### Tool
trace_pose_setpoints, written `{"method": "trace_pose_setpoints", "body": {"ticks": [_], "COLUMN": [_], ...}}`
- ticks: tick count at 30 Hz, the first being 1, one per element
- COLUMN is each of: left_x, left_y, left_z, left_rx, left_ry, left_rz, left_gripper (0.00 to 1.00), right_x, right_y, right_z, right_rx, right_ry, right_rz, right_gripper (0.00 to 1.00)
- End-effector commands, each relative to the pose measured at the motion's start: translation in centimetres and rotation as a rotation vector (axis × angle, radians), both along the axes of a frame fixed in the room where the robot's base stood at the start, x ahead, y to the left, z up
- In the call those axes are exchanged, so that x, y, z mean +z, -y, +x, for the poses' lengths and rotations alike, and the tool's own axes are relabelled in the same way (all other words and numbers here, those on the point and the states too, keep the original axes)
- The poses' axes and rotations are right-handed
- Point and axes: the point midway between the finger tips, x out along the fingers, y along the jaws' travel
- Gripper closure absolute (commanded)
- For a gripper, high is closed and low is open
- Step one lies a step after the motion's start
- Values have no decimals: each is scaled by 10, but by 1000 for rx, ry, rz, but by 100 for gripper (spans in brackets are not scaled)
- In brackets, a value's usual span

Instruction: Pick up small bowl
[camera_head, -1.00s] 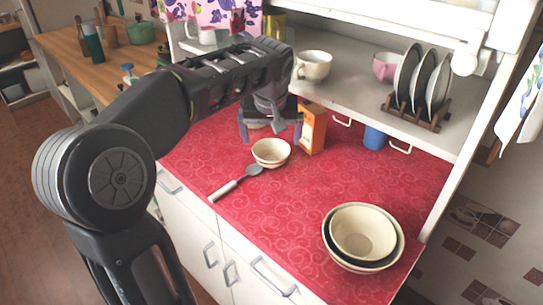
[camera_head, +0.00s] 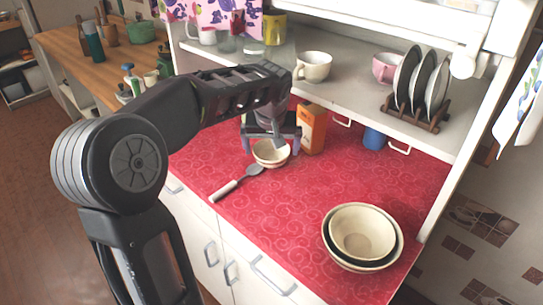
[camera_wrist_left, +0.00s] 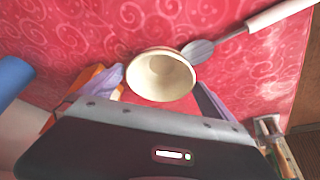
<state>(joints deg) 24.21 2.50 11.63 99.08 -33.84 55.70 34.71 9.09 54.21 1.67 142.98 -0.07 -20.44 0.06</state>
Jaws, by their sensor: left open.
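A small cream bowl (camera_head: 270,154) stands upright on the red counter, and it also shows in the left wrist view (camera_wrist_left: 160,77). My left gripper (camera_head: 272,146) is open, with its fingers close above and behind the bowl. In the left wrist view, the bowl lies between and just beyond the two fingers (camera_wrist_left: 160,92). I cannot tell whether a finger touches its rim. My right gripper is not in view.
A grey spoon with a pale handle (camera_head: 236,183) lies just in front of the bowl. An orange box (camera_head: 312,129) stands close to its right. Nested larger bowls (camera_head: 362,235) sit at the front right. The middle of the red counter is clear. A white shelf (camera_head: 350,95) overhangs the back.

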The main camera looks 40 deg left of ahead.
Motion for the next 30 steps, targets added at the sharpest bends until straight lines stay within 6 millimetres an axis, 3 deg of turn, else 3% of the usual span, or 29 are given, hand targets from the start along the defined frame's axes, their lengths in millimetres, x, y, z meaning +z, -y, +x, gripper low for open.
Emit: {"method": "trace_pose_setpoints", "body": {"ticks": [9, 30], "left_x": [0, 0], "left_y": [0, 0], "left_z": [0, 0], "left_rx": [0, 0], "left_ry": [0, 0], "left_rz": [0, 0], "left_gripper": [2, 59], "right_x": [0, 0], "right_y": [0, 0], "right_z": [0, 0], "right_rx": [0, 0], "right_ry": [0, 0], "right_rz": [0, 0], "right_gripper": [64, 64]}}
